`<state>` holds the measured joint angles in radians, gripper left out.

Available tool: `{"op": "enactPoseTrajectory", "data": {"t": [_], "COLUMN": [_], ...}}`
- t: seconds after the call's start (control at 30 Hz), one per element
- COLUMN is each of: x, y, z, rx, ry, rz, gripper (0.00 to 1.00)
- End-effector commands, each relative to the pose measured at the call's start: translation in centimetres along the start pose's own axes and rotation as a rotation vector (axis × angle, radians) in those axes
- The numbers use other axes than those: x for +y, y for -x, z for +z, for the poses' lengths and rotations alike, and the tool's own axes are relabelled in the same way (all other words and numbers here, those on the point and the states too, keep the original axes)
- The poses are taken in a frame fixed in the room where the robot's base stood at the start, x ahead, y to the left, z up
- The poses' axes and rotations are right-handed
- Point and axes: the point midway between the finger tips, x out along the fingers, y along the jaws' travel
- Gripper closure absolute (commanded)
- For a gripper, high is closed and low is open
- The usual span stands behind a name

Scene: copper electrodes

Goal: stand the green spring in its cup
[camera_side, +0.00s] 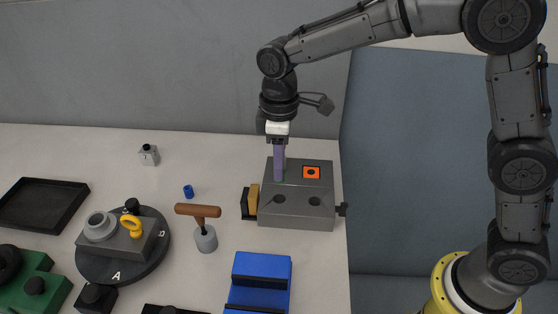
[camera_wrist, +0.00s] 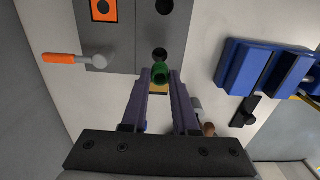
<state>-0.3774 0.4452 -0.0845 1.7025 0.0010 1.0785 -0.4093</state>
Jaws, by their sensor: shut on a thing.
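My gripper (camera_side: 279,179) hangs point-down over the grey block (camera_side: 310,218) in the side view. In the wrist view its purple fingers (camera_wrist: 160,82) are shut on the green spring (camera_wrist: 160,74). The spring is a short green cylinder at the fingertips; in the side view the fingers mostly hide it. In the wrist view a dark round hole (camera_wrist: 160,53) in the block shows just beyond the spring. The block's top has several round holes, one inside an orange square (camera_side: 311,172). I cannot tell which one is the spring's cup, and the spring's height above the block is unclear.
A yellow pad (camera_side: 252,201) sits at the block's left side. A brown-handled tool (camera_side: 198,211), a small blue cylinder (camera_side: 188,191) and a black turntable (camera_side: 105,270) stand to the left. A blue block (camera_side: 260,282) stands in front. An orange handle (camera_wrist: 60,58) sticks out beside the block.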

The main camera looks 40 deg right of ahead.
Motion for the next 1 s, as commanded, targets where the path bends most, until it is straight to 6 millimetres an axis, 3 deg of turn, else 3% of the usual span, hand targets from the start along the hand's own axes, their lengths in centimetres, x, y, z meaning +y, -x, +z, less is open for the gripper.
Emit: {"op": "enactPoseTrajectory", "data": {"t": [0.6, 1.0], "x": [0.0, 0.0], "y": [-4.4, -5.4], "z": [0.0, 0.0], "rx": [-0.001, 0.000], "ry": [0.000, 0.000], "rz": [0.000, 0.001], "gripper": [0.99, 0.99]}}
